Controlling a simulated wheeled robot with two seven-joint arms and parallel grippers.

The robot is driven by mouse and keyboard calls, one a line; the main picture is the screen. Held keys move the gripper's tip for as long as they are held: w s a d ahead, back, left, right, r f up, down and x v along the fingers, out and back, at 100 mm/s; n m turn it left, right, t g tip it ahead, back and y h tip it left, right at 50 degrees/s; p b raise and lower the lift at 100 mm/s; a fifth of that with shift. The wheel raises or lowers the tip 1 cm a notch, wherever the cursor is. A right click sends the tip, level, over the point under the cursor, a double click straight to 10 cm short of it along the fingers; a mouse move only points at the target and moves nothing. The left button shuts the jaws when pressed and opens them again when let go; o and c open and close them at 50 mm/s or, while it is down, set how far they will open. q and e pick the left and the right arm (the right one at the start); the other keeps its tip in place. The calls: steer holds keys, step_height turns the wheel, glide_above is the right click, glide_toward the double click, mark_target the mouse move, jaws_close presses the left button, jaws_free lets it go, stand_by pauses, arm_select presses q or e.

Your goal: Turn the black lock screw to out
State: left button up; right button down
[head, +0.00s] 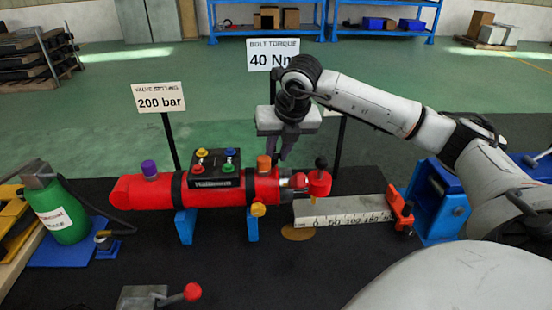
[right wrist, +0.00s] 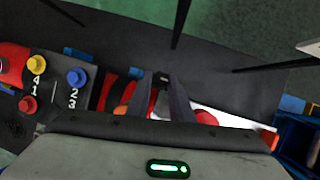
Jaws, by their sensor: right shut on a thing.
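A red cylinder (head: 150,192) lies level on blue supports. In the right wrist view, the fingers (right wrist: 162,90) are close together on a small dark piece (right wrist: 162,77), which looks like the black lock screw. The fingers mostly hide it, so its turn position cannot be read. My left gripper is out of view.
A scale bar (head: 340,210) runs right from the cylinder to a red end piece (head: 400,212). A four-button box (head: 215,168) sits on the cylinder. A 40 Nm sign (head: 272,55) and a 200 bar sign (head: 160,98) stand behind. A green bottle (head: 58,212) is at left.

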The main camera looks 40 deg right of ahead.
steer(key=n+y+b, duration=0.1)
steer(key=n+b, duration=0.1)
steer(key=b, duration=0.1)
steer(key=t+y+b, duration=0.1)
steer(key=shift+s+d+f+n+y+b, duration=0.1)
steer(key=shift+d+f+n+y+b, duration=0.2)
steer(key=shift+d+f+n, duration=0.1)
steer(key=shift+r+n+y+b, duration=0.1)
steer(key=shift+n+y+b, duration=0.2)
steer(key=shift+y+b, duration=0.1)
steer(key=n+y, duration=0.1)
steer(key=n, duration=0.1)
steer(key=n+y, duration=0.1)
steer(key=y, duration=0.1)
steer(key=n+y+b, duration=0.1)
steer(key=n+y, duration=0.1)
steer(key=shift+d+r+n, duration=0.15)
steer(key=shift+d+n, duration=0.15)
steer(key=shift+d, duration=0.05)
steer(key=shift+y, duration=0.4)
steer(key=c, duration=1.6)
jaws_free()
